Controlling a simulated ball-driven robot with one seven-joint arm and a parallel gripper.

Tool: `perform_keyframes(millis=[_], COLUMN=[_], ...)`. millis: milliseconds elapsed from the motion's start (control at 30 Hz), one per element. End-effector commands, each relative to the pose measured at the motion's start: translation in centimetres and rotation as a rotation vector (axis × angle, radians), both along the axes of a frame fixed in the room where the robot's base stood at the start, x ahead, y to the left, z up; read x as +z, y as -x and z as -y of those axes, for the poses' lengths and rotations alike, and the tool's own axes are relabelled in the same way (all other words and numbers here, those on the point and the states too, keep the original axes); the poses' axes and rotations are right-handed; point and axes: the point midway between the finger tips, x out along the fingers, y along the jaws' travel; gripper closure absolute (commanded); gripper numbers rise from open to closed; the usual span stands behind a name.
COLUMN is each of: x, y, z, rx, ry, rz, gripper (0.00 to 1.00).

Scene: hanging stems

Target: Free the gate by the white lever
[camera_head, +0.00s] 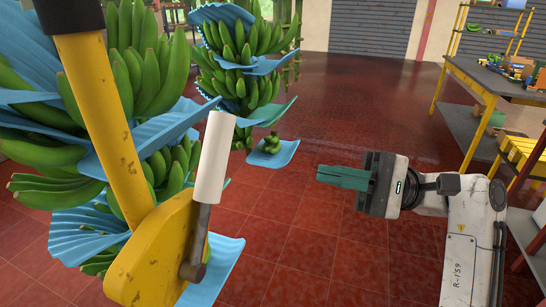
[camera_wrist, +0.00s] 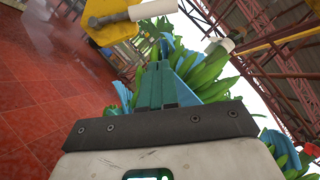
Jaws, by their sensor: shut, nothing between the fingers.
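The white lever (camera_head: 213,157) stands nearly upright in the head view. Its grey arm (camera_head: 202,235) runs down to a pivot on a yellow plate (camera_head: 150,262). A worn yellow bar (camera_head: 105,125) with a dark upper end slants up from behind the plate; I cannot tell whether it is the gate. My gripper (camera_head: 322,173) is to the right of the lever, apart from it, with its green fingers shut and empty, pointing left. In the wrist view my gripper's fingers (camera_wrist: 158,65) are together; the white lever (camera_wrist: 152,9) and yellow plate (camera_wrist: 108,24) are at the top.
Green banana bunches (camera_head: 240,60) with blue sheets hang at the left and behind the lever. A yellow-framed table (camera_head: 500,82) with boxes stands at the right. Red tiled floor (camera_head: 310,240) lies open between the lever and my arm.

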Motion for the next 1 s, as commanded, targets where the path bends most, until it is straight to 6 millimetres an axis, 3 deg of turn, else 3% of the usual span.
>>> perform_keyframes(millis=[367,833,1000], x=[0.4,3.2,4.6], y=[0.2,1.5,3.0], z=[-1.1,-9.2,-10.5], rx=[0.001,0.002,-0.002], ry=[0.002,0.002,0.001], rz=[0.002,0.002,0.004], gripper=[1.0,1.0,1.0])
